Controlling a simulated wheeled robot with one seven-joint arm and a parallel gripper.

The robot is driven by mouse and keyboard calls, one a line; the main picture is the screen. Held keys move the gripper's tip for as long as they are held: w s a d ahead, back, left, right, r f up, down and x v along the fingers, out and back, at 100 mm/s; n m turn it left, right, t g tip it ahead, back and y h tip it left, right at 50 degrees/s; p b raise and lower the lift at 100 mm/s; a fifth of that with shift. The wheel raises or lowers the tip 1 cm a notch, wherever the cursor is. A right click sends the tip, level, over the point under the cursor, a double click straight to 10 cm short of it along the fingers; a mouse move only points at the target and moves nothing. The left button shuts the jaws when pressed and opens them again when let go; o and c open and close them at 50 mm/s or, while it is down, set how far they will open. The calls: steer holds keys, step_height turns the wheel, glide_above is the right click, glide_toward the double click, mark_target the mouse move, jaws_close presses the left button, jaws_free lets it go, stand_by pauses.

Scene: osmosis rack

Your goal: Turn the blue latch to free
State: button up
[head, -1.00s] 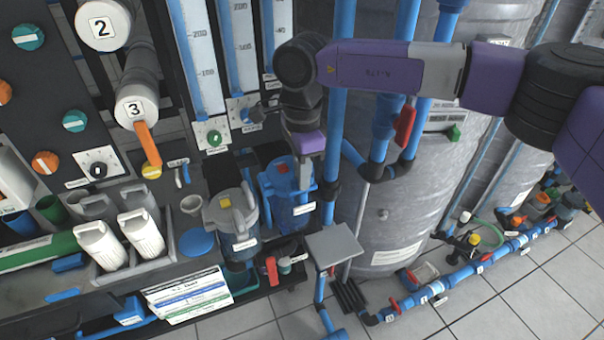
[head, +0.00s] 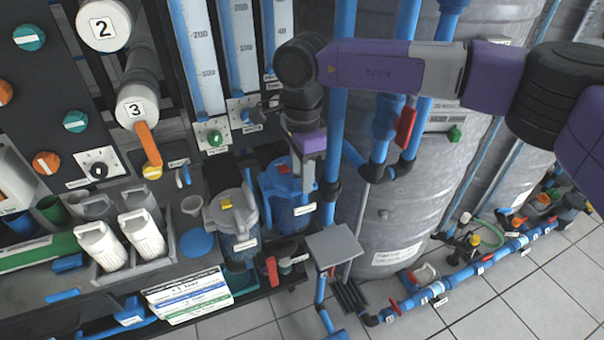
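A blue housing (head: 292,212) with a blue lid and a small red part on top stands low, right of a grey housing (head: 232,222) with a yellow mark. A small blue lever (head: 184,176) sits on the dark panel to the left; I cannot tell for sure which blue part is the latch. My gripper (head: 307,186) hangs downward below a purple wrist link, at the right side of the blue housing's lid, and hides part of it. Its fingers are too small and dark to tell whether they are open, shut or touching the lid.
A blue vertical pipe (head: 337,110) runs close right of my gripper, with large grey tanks (head: 390,215) behind. A grey square plate (head: 334,246) stands below. White cartridges (head: 142,233) sit in a tray at left.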

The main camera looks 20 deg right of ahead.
step_height(320, 180, up, 8)
steer(key=shift+f, duration=0.1)
stand_by(0.4)
stand_by(0.4)
